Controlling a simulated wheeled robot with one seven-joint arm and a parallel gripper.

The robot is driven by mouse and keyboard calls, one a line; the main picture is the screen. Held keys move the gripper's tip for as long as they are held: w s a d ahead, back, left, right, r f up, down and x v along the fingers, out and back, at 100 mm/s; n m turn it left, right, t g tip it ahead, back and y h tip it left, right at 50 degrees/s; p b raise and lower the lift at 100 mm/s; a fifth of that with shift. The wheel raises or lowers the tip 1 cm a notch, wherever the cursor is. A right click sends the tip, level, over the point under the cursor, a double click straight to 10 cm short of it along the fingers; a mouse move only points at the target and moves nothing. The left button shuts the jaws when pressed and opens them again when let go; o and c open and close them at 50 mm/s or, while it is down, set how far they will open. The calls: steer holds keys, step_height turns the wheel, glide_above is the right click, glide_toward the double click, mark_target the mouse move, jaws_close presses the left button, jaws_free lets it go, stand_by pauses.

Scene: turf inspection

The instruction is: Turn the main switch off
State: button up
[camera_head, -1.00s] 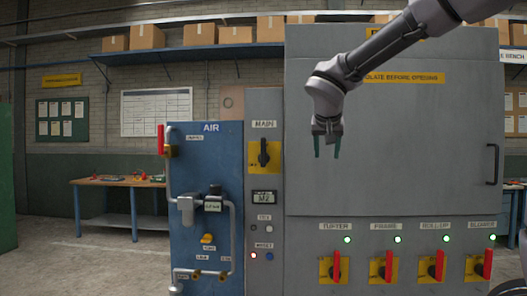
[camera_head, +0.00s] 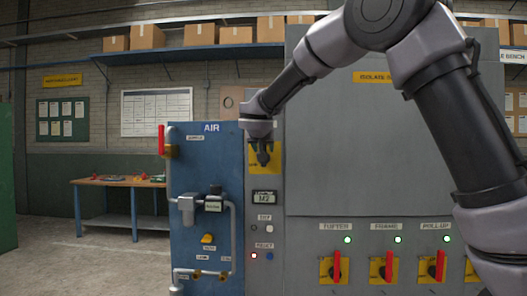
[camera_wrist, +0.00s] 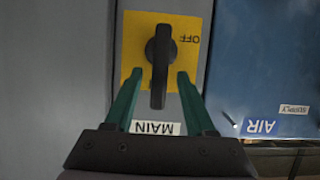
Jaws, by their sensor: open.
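The main switch is a black knob (camera_wrist: 160,62) on a yellow plate (camera_wrist: 131,30). Its bar stands upright in the wrist view, where the picture is upside down. The word OFF is on the plate beside the knob, and the MAIN label (camera_wrist: 156,127) is beyond the plate. My gripper (camera_wrist: 160,75) is open, its green fingers either side of the knob's lower part in the wrist view. I cannot tell whether they touch it. In the head view the yellow plate (camera_head: 277,167) is partly hidden by my gripper (camera_head: 263,158).
The blue AIR panel (camera_head: 185,225) with pipes and a red-handled valve (camera_head: 162,140) stands left of the switch column. Below the switch are a small display (camera_head: 264,197) and buttons. Red switches (camera_head: 337,266) on yellow plates line the cabinet (camera_head: 400,150), with green lamps lit above.

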steer(key=shift+x, duration=1.1)
jaws_close()
steer(key=shift+s+f, duration=0.1)
